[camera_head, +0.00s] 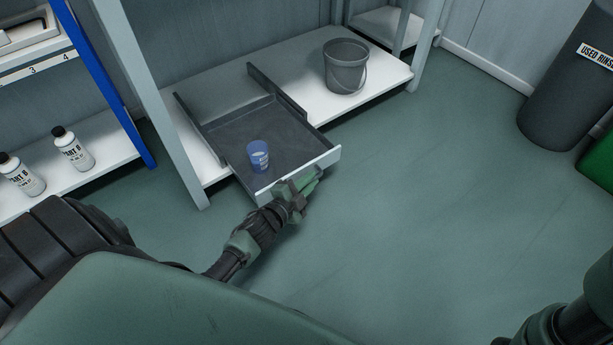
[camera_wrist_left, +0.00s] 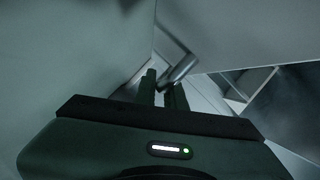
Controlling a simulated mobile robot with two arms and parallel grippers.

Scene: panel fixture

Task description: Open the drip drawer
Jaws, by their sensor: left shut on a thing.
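The drip drawer (camera_head: 290,146) is a dark shallow tray with a pale front panel. It stands pulled out past the front edge of the white low shelf, between two dark side rails. A small blue cup (camera_head: 258,157) stands upright in it. My left gripper (camera_head: 297,188) is at the outer face of the front panel. In the left wrist view, its fingers (camera_wrist_left: 163,88) are shut at a grey bar handle (camera_wrist_left: 180,67) on the panel. The hand hides the handle in the head view. My right gripper is out of view; only part of that arm shows at lower right.
A grey bucket (camera_head: 346,67) stands on the low shelf (camera_head: 384,82), right of the drawer. Two white bottles (camera_head: 76,150) stand on the left rack's lower shelf. A dark bin (camera_head: 572,88) is at upper right. The floor (camera_head: 440,210) right of the drawer is clear.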

